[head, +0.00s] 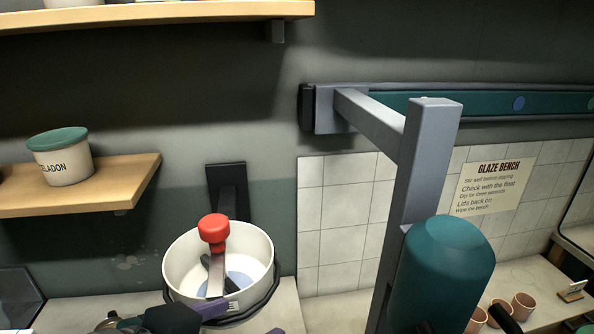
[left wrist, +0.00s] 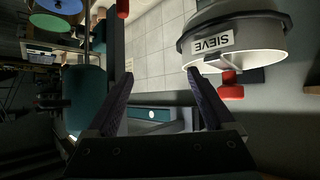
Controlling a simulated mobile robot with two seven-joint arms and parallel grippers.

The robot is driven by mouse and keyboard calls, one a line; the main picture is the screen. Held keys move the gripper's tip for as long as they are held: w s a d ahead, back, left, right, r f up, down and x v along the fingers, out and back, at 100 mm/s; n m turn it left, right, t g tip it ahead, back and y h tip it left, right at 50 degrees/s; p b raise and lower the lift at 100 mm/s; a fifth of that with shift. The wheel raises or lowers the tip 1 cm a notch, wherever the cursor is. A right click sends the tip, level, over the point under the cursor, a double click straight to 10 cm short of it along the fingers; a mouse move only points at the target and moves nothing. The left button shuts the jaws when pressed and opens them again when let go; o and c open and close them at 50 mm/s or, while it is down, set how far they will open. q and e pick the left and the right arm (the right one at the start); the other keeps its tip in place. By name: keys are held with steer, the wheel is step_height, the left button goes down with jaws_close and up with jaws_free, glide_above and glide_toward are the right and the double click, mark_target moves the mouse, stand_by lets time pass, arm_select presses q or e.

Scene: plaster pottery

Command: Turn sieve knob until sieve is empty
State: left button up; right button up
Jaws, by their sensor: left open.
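The sieve is a white round bowl (head: 180,262) held at a dark wall bracket, and a crank bar crosses it. The red knob (head: 214,229) stands up on the crank. A bluish round patch shows inside the bowl; I cannot tell whether it is contents or mesh. In the left wrist view the sieve (left wrist: 245,48) appears upside down with its SIEVE label, and the knob (left wrist: 232,86) shows beside the right finger. My left gripper (left wrist: 160,74) is open and empty, its fingers apart from the knob. In the head view it is at the bottom, by the sieve's front. My right gripper is not in view.
A grey post with a teal cylinder (head: 448,270) hangs from the wall rail to the right of the sieve. A shelf (head: 110,186) with a lidded tub (head: 62,158) is at the left. Small pink cups (head: 523,305) stand on the bench at the right.

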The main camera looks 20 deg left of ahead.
arm_select(q)
steer(key=w+a+n+t+y, duration=0.2)
steer(key=w+t, duration=0.1)
steer(key=w, duration=0.1)
steer(key=n+t+y, duration=0.3)
steer(key=n+y, duration=0.1)
steer(key=y, duration=0.2)
glide_toward(209, 234)
steer(key=w, duration=0.2)
steer(key=b+x, duration=0.1)
steer(key=x, duration=0.2)
steer(key=b+x, duration=0.1)
steer(key=x, duration=0.2)
steer(key=b+x, duration=0.2)
steer(key=x, duration=0.1)
steer(key=shift+w+a+f, duration=0.15)
steer(key=shift+a, duration=0.2)
steer(key=shift+w+a, duration=0.15)
steer(key=shift+w, duration=0.25)
steer(key=shift+c, duration=0.4)
steer(key=c, duration=1.3)
steer(key=shift+m, duration=0.3)
